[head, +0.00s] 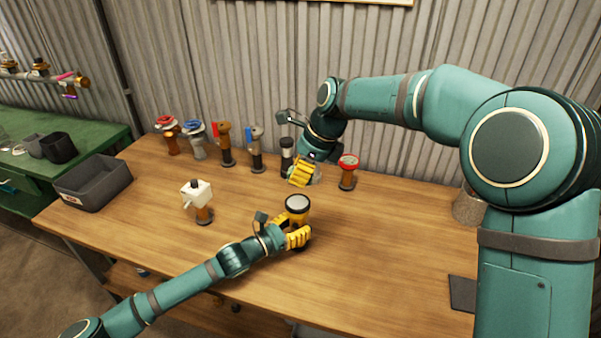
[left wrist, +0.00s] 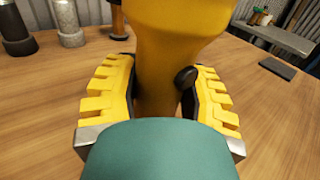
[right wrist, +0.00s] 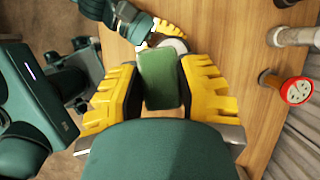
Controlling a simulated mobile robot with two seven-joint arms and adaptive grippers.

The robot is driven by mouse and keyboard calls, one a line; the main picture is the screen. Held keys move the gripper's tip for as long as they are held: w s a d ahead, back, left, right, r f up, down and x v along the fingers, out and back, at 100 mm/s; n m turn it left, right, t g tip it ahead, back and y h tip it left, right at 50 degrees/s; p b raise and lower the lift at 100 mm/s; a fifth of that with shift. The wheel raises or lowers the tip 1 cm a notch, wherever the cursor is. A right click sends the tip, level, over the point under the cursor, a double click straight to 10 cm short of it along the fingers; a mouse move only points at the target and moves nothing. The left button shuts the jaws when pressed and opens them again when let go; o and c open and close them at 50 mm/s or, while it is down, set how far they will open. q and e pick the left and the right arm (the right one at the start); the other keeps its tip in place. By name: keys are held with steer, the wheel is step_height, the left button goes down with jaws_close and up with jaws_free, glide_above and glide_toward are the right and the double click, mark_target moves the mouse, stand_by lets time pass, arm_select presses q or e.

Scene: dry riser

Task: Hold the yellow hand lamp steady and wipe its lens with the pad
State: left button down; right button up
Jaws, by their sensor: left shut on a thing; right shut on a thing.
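The yellow hand lamp (head: 297,216) stands upright on the front middle of the wooden table, its pale round lens (head: 298,202) facing up. My left gripper (head: 294,237) is shut on the lamp's body; its yellow fingers lie on both sides of the lamp (left wrist: 165,70) in the left wrist view. My right gripper (head: 303,174) is behind and above the lamp, shut on the green pad (right wrist: 158,78). In the right wrist view the pad is between the fingers, and part of the lens (right wrist: 172,45) shows just beyond it. The pad appears apart from the lens.
Several valve-like fittings stand at the back left, one with a blue lever (head: 255,150). A red-topped fitting (head: 348,171) stands right of my right gripper. A white-topped fitting (head: 198,195) and a grey bin (head: 92,184) are left.

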steer(key=shift+d, duration=0.1)
steer(key=d, duration=0.8)
steer(key=shift+a, duration=0.1)
stand_by(0.4)
arm_select(q)
steer(key=shift+c, duration=2)
jaws_free()
